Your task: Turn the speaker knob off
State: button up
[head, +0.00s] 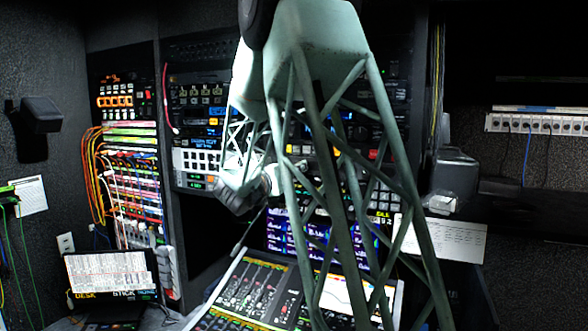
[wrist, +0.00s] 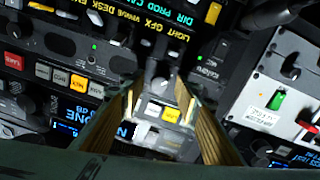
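In the wrist view my gripper (wrist: 157,90) is open, with its two tan-lined fingers apart and nothing held between them. A small round grey knob (wrist: 162,82) on the equipment panel (wrist: 118,55) shows between the fingertips. I cannot tell whether the fingers touch the panel. White and yellow lit buttons (wrist: 171,115) show between the fingers below the knob. No label reading "speaker" is legible, so I cannot tell which knob is the speaker knob or how it is set. In the head view my arm covers much of the rack (head: 205,110), and the fingertips are not clear.
In the wrist view a pale panel (wrist: 275,90) with green and red switches is at right. More dark knobs (wrist: 26,104) are at left. In the head view a mixing desk (head: 265,290) and a screen (head: 285,235) lie below; orange cables (head: 90,175) hang at left.

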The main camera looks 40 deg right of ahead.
jog(key=shift+a, duration=0.15)
jog(key=v, duration=1.1)
jog(key=shift+s+a, duration=0.25)
jog(key=shift+a, duration=0.1)
dwell(0.6)
